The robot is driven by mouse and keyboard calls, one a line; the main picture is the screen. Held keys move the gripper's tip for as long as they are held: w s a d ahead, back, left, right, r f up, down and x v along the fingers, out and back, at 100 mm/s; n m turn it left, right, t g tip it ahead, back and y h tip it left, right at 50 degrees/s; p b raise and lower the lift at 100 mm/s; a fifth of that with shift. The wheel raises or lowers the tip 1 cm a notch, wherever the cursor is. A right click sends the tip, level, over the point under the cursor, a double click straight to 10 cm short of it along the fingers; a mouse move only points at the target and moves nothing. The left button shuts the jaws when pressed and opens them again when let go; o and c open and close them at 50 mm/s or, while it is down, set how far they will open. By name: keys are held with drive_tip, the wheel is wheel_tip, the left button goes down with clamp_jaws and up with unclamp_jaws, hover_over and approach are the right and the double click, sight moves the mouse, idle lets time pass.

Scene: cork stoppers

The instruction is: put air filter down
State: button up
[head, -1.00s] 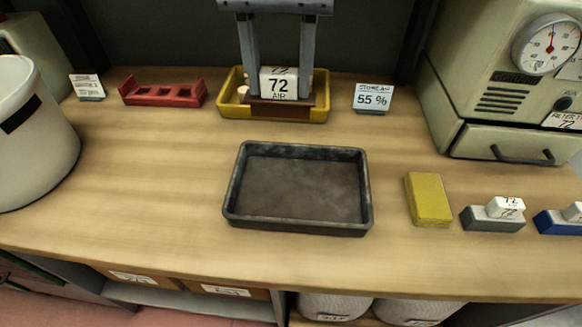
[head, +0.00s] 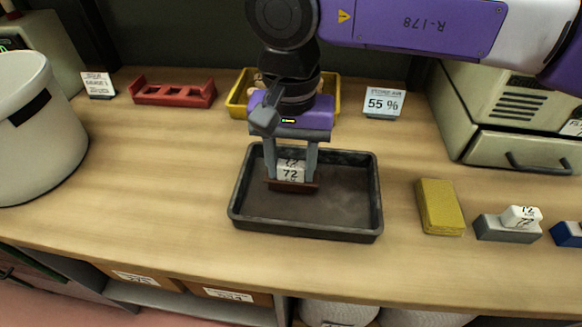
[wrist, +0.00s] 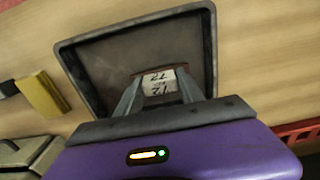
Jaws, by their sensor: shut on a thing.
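The air filter (head: 292,185) is a dark reddish-brown block with a white top marked 72. My gripper (head: 291,170) points down and is shut on the white top, one finger on each side. The filter is over the left half of the dark metal tray (head: 360,230), inside its rim as seen from the head. I cannot tell whether it touches the tray floor. The wrist view also shows the white top (wrist: 158,82) between the fingers, with the tray (wrist: 85,75) beneath. The rest of the tray is empty.
A yellow bin (head: 236,103) stands behind my gripper, partly hidden. A red rack (head: 172,92) and a 55 % card (head: 384,102) are at the back. A yellow sponge-like block (head: 440,207) and a grey block with a white top (head: 508,228) lie right. A pale pot (head: 38,140) stands left.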

sight(290, 165)
drive_tip(key=shift+f, duration=0.55)
drive_tip(key=shift+f, duration=0.1)
drive_tip(key=o, duration=1.4)
drive_tip(key=shift+c, duration=0.2)
wheel_tip(290, 165, up, 12)
drive_tip(key=p, duration=0.1)
